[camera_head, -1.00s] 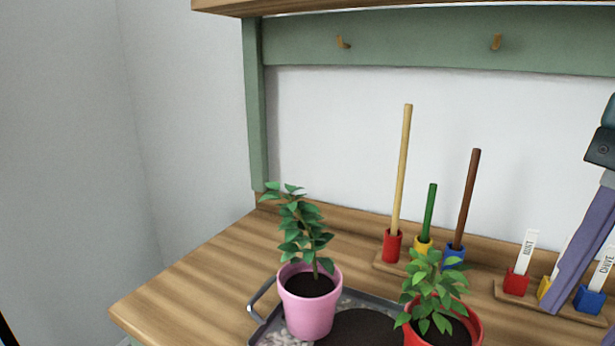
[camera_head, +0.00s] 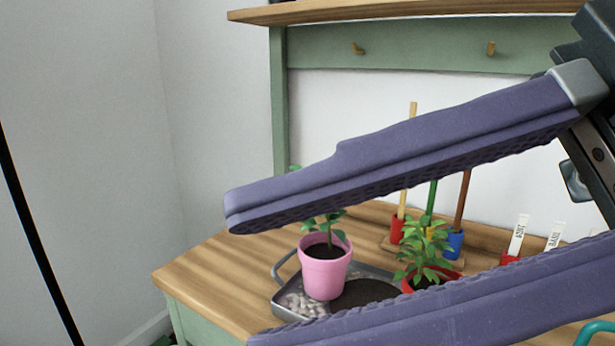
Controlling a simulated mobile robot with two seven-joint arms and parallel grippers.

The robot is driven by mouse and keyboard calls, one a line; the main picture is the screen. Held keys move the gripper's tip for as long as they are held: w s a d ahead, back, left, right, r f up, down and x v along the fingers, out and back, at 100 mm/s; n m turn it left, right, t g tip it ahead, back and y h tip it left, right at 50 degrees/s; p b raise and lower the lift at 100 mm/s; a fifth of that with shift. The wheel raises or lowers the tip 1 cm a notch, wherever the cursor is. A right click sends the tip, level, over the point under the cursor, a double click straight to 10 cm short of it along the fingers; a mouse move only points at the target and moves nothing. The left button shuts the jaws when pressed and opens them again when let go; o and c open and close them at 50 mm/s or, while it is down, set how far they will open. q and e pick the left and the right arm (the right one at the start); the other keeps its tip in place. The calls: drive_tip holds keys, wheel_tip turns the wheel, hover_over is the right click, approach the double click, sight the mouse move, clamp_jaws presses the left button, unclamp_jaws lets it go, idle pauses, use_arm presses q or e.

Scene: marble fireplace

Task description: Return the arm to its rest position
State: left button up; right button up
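My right gripper (camera_head: 246,278) comes in from the right, large and close to the camera. Its two long purple fingers are spread wide apart, with nothing held between them. The upper finger crosses in front of the rack and the tall sticks; the lower one covers the bottom right of the view. The pink pot (camera_head: 325,272) with its plant shows through the gap between the fingers, farther back on the bench. My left gripper is not in view.
On the wooden bench (camera_head: 215,272) stand a grey tray (camera_head: 281,272) with pebbles, a red pot (camera_head: 410,288) with a leafy plant, sticks in coloured holders (camera_head: 455,243), and white labels (camera_head: 518,236). A green rack with hooks (camera_head: 420,50) rises behind. The left side is clear.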

drive_tip(key=w+d+r+m+t+y, duration=0.2)
drive_tip(key=w+d+r+m+t, duration=0.3)
drive_tip(key=w+r+m+t, duration=0.5)
drive_tip(key=w+d+f+m+t+h, duration=0.3)
drive_tip(key=d+f+m+t+h, duration=0.4)
drive_tip(key=d+h, duration=0.3)
drive_tip(key=s+d+f+m+g+h, duration=0.1)
drive_tip(key=s+d+f+g+h, duration=0.2)
drive_tip(key=d+f, duration=0.35)
drive_tip(key=s+d+f+m+g+h, duration=0.2)
drive_tip(key=d+f+h, duration=0.3)
drive_tip(key=f+h, duration=0.15)
drive_tip(key=s+d+f+n+g+h, duration=0.1)
drive_tip(key=s+d+f+g, duration=0.3)
drive_tip(key=s, duration=0.2)
drive_tip(key=s+d+f+g+h, duration=0.1)
drive_tip(key=s+d+f+g, duration=0.25)
drive_tip(key=s, duration=0.25)
drive_tip(key=s+a+f+m+g+y, duration=0.1)
drive_tip(key=s+a+f+m+y, duration=0.15)
drive_tip(key=a, duration=0.55)
drive_tip(key=s+a+f+m+y, duration=0.1)
drive_tip(key=a+f+m+y, duration=0.25)
drive_tip(key=a, duration=0.45)
wheel_tip(320, 180, up, 57)
drive_tip(key=p, duration=5.6)
drive_tip(key=shift+w+a+r+m+p, duration=0.15)
drive_tip(key=shift+w+a+m+p, duration=0.15)
drive_tip(key=shift+a, duration=0.05)
